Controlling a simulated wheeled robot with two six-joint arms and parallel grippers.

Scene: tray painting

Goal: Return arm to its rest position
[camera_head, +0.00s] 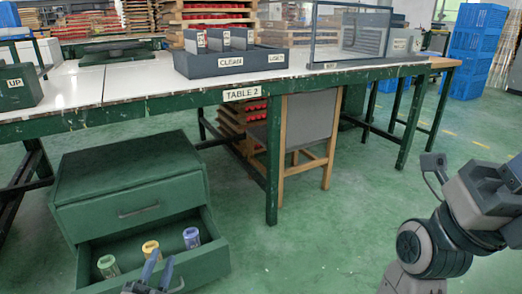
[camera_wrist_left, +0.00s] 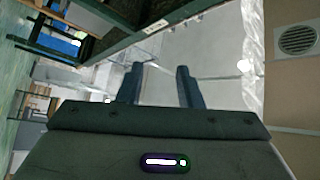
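My left gripper (camera_head: 158,270) shows at the bottom of the head view, in front of the open drawer of the green cabinet. Its two blue-grey fingers stand apart with nothing between them. In the left wrist view the fingers (camera_wrist_left: 160,85) are also parted and empty, pointing up the picture past a table edge. My right arm (camera_head: 455,225) is folded at the right edge of the head view; I cannot make out its gripper fingers.
The open drawer (camera_head: 205,268) holds a green jar (camera_head: 108,266), a yellow one (camera_head: 151,250) and a blue-purple one (camera_head: 191,238). Above is the table (camera_head: 140,92) with a dark CLEAN/USED tray (camera_head: 230,63). The green floor (camera_head: 320,235) between cabinet and right arm is clear.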

